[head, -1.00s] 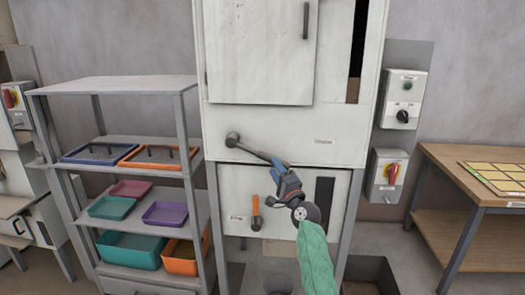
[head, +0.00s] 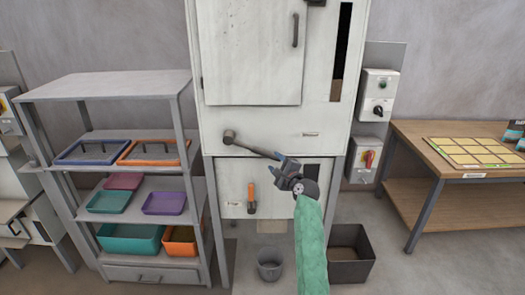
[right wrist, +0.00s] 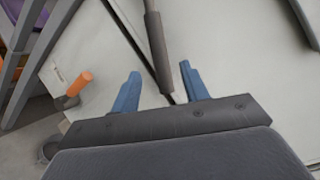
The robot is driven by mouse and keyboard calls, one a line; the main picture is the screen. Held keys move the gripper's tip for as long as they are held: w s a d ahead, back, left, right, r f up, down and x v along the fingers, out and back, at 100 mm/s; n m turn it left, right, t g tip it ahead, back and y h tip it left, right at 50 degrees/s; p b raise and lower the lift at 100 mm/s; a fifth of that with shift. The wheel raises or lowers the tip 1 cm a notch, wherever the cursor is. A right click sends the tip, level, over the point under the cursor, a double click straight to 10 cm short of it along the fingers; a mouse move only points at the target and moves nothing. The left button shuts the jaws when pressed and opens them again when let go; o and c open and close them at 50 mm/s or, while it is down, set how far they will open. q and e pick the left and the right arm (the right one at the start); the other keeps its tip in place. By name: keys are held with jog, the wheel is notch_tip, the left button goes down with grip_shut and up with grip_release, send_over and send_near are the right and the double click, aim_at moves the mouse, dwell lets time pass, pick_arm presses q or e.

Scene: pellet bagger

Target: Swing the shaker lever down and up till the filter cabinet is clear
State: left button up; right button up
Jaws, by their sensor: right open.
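The shaker lever (head: 254,148) slants down to the right from its round pivot on the white filter cabinet (head: 260,125). Its dark grip (right wrist: 157,45) also shows in the right wrist view. My right gripper (head: 277,160) is at the lever's free end. Its blue fingers (right wrist: 160,88) stand apart, and the lever's end lies between them in that view; I cannot tell whether they touch it. The cabinet's tall slot window (head: 342,45) is dark above with a brown patch at its bottom. My left gripper is not in view.
An orange-handled lever (head: 251,193) is on the lower panel. A bucket (head: 270,266) and a dark bin (head: 347,265) stand below. A shelf rack (head: 110,86) with trays is left; a wooden table (head: 440,150) and switch boxes (head: 367,160) are right.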

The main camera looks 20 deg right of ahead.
aim_at(269, 156)
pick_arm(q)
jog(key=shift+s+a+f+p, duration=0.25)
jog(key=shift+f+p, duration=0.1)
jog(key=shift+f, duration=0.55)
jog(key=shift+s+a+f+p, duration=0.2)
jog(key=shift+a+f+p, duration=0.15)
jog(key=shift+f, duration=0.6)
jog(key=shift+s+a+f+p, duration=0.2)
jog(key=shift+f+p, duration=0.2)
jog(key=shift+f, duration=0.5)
pick_arm(e)
jog(key=shift+w+a, duration=0.25)
jog(key=shift+w, duration=1)
jog(key=shift+w+a, duration=0.2)
jog(key=shift+w, duration=1.05)
jog(key=shift+w+a, duration=0.25)
jog(key=shift+w, duration=1)
grip_shut()
